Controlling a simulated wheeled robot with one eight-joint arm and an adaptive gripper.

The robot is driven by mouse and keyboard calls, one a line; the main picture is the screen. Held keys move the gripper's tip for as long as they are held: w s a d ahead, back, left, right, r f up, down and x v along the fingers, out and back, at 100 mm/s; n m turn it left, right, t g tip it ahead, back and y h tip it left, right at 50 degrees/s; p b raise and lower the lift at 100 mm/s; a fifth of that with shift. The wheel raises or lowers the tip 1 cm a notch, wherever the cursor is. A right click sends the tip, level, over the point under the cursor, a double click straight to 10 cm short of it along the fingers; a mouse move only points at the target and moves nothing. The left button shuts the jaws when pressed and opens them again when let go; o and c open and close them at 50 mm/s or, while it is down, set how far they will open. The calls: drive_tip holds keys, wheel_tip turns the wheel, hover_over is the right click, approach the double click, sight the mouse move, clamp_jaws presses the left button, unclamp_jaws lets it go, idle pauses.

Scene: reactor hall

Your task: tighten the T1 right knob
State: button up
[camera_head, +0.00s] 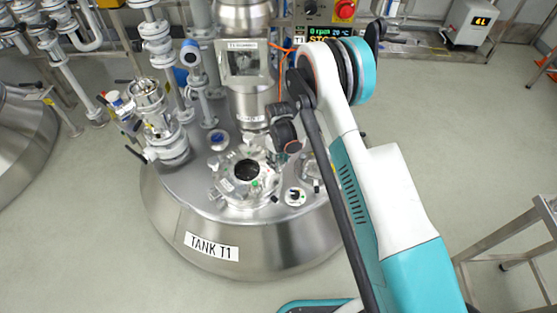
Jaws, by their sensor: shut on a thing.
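Tank T1 (213,247) is a steel vessel with a "TANK T1" label on its front. On its top is a round hatch with a flanged ring (232,197) around a dark opening, and small fittings stand around the ring. My gripper (277,153) points down at the right rear edge of this ring. It is small in the picture and partly hidden by its own dark body. It is shut on the T1 right knob, which the gripper mostly hides. How far the knob is turned cannot be seen.
A steel column with a square window (243,62) rises behind the hatch. A valve assembly (160,120) stands to the left. A control panel with a red button (345,9) is behind my arm. A metal stand (520,230) is at right.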

drive_tip(key=m, duration=0.7)
drive_tip(key=shift+w, duration=0.1)
drive_tip(key=m, duration=0.6)
drive_tip(key=shift+m, duration=0.4)
drive_tip(key=m, duration=1.3)
drive_tip(key=shift+r+m, duration=0.1)
drive_tip(key=shift+m, duration=0.2)
drive_tip(key=o, duration=1)
drive_tip(key=shift+o, duration=0.2)
